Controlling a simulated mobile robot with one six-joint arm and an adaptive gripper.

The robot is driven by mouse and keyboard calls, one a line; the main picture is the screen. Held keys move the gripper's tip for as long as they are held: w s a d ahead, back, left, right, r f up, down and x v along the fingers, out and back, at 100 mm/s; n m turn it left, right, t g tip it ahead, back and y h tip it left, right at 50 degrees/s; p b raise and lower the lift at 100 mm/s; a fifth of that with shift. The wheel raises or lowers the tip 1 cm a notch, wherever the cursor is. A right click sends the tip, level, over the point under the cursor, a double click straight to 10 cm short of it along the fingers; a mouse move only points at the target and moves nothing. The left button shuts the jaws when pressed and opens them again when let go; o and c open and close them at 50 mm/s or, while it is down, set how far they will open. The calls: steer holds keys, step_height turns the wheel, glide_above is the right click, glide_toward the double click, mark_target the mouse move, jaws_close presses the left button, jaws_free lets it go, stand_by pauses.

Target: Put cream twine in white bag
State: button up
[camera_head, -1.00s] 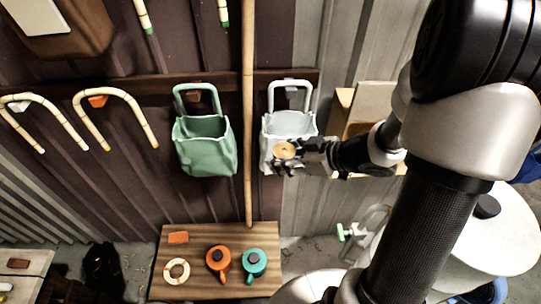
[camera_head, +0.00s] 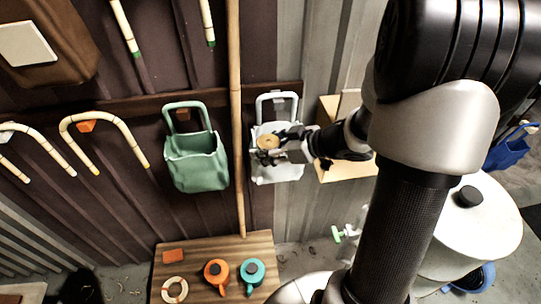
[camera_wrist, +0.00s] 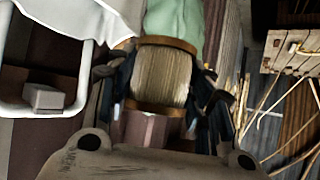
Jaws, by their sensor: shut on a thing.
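The cream twine is a spool with tan end discs; in the wrist view the twine (camera_wrist: 163,78) sits between the fingers of my gripper (camera_wrist: 165,95). In the head view the twine (camera_head: 267,142) shows as a round tan disc at my gripper (camera_head: 275,152). My gripper is shut on it. The white bag (camera_head: 278,173) hangs on the wall by its handle, and the gripper and twine are in front of its upper opening. Part of the bag's mouth is hidden by them. The bag's edge and handle (camera_wrist: 45,108) show at the left of the wrist view.
A green bag (camera_head: 197,165) hangs left of the white one, with a tall bamboo pole (camera_head: 236,100) between them. A cardboard box (camera_head: 343,165) is right of the bag. Below, a wooden table (camera_head: 215,255) holds an orange pot (camera_head: 216,272), a teal pot (camera_head: 252,271) and a cream ring (camera_head: 174,289).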

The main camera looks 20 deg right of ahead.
steer(key=w, duration=0.2)
steer(key=w+d+b, duration=0.1)
steer(key=shift+w+f, duration=0.4)
steer(key=shift+w+d+r+p, duration=0.1)
steer(key=shift+w+d+p, duration=0.1)
steer(key=shift+w+p, duration=0.35)
steer(key=shift+w+d+f+p, duration=0.1)
steer(key=shift+w+d+p, duration=0.15)
steer(key=shift+w, duration=0.45)
steer(key=shift+w+d+f+p, duration=0.1)
steer(key=shift+w+p, duration=0.2)
steer(key=shift+w, duration=0.45)
steer(key=shift+w+d+f+p, duration=0.1)
steer(key=shift+w+d+p, duration=0.15)
steer(key=shift+w, duration=0.45)
steer(key=o, duration=1.1)
steer(key=shift+o, duration=0.2)
steer(key=shift+r, duration=0.1)
